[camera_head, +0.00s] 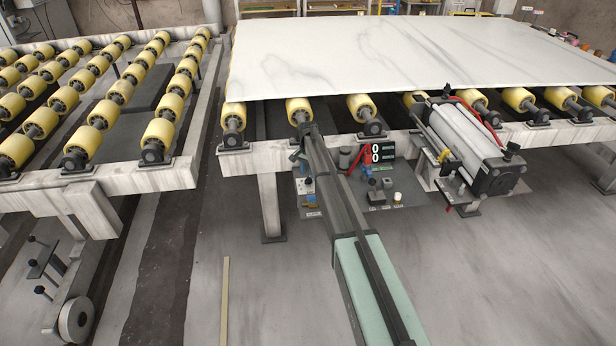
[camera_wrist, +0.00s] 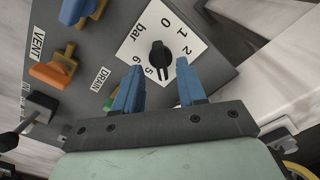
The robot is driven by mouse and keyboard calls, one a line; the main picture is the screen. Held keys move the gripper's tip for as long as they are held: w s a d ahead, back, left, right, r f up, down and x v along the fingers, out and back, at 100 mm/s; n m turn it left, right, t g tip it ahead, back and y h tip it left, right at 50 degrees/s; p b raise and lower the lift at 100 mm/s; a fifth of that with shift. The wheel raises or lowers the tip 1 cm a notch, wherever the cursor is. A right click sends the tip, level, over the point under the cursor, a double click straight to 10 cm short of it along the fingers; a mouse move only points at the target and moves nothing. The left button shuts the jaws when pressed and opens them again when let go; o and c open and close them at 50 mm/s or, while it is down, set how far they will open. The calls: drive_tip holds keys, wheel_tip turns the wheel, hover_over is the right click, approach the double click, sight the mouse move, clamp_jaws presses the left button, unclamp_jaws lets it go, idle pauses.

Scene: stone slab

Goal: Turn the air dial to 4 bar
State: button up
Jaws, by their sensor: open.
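The air dial (camera_wrist: 160,55) is a black knob on a white square scale plate (camera_wrist: 137,45) marked bar, in the wrist view. I can read 0, 1, 2, 5 and 6; 3 and 4 are not visible. The knob's long grip runs nearly up and down in the picture, its lower end just right of the 5. Which end is the pointer I cannot tell. My gripper (camera_wrist: 159,65) is open, its two blue fingers apart, one to each side of the knob's lower part. Contact is not clear. In the head view my arm reaches toward the control panel; the dial cannot be made out.
The grey panel also carries an orange VENT handle (camera_wrist: 54,72), a blue handle (camera_wrist: 77,10) and a green part (camera_wrist: 109,102) near the DRAIN label. In the head view a large cylinder (camera_head: 462,143) is right of the panel, below the stone slab (camera_head: 400,50) on yellow rollers.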

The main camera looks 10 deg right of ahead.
sight(308, 178)
wheel_tip(308, 178, up, 10)
drive_tip(key=shift+r, duration=0.25)
idle(0.5)
drive_tip(key=s+f+n, duration=0.3)
drive_tip(key=s+f, duration=0.4)
drive_tip(key=s, duration=0.6)
drive_tip(key=s+f+n+g, duration=0.1)
drive_tip(key=s+f+n, duration=0.1)
drive_tip(key=s+f, duration=0.75)
drive_tip(key=s+f+n, duration=0.3)
drive_tip(key=s+f, duration=0.2)
drive_tip(key=s, duration=1.1)
drive_tip(key=s+f+g, duration=0.3)
drive_tip(key=s+f, duration=0.2)
drive_tip(key=s, duration=1.3)
drive_tip(key=s+d+f+g, duration=0.1)
drive_tip(key=s+f, duration=0.5)
drive_tip(key=s, duration=1.3)
drive_tip(key=shift+s+d+f+g, duration=0.2)
drive_tip(key=shift+s+g, duration=0.1)
drive_tip(key=shift+g, duration=0.6)
